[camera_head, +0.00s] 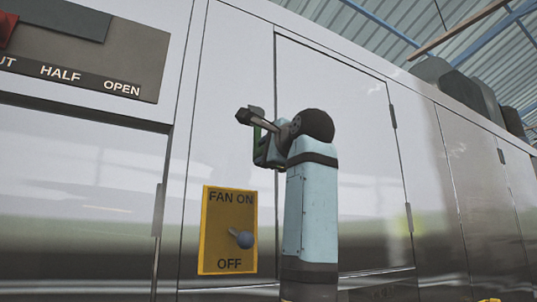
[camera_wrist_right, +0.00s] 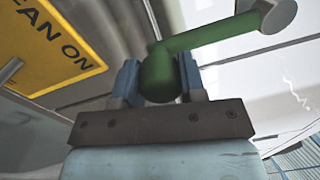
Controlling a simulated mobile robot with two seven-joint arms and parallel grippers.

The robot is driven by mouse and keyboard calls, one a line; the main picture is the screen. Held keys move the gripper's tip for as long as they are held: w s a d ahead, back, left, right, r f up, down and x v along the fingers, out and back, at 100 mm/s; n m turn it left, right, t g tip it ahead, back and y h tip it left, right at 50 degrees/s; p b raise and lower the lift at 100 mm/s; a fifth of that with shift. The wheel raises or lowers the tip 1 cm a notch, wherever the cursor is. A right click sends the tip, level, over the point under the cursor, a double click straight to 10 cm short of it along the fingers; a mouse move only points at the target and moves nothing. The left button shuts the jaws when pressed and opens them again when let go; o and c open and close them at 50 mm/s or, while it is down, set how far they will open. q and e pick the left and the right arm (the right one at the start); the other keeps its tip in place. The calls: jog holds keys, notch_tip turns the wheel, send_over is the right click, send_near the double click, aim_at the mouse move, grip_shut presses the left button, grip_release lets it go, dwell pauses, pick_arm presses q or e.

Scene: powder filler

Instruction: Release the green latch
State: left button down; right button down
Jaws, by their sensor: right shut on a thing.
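The green latch (camera_wrist_right: 215,42) shows in the right wrist view as a bent green handle with a rounded end, joined to a pale round pivot at the top right. My right gripper (camera_wrist_right: 160,78) has its two blue fingers on either side of the rounded end and is shut on it. In the head view my right gripper (camera_head: 264,148) is at the left edge of a grey cabinet door, and only a sliver of the green latch (camera_head: 257,134) shows; my gripper and wrist hide the rest. My left gripper is not in view.
The closed cabinet door (camera_head: 350,120) is behind my right arm, with a hinge (camera_head: 393,116) on its right edge. A yellow fan switch plate (camera_head: 217,255) with a protruding lever (camera_head: 242,239) is close at the lower left. A dark lettered panel (camera_head: 90,50) is at the upper left.

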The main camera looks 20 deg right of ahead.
jog(key=c, duration=0.7)
grip_release()
jog(key=shift+a, duration=0.15)
jog(key=shift+s, duration=0.5)
jog(key=s+d+b, duration=0.1)
jog(key=s+b, duration=0.2)
jog(key=s, duration=0.9)
jog(key=shift+s+f, duration=0.35)
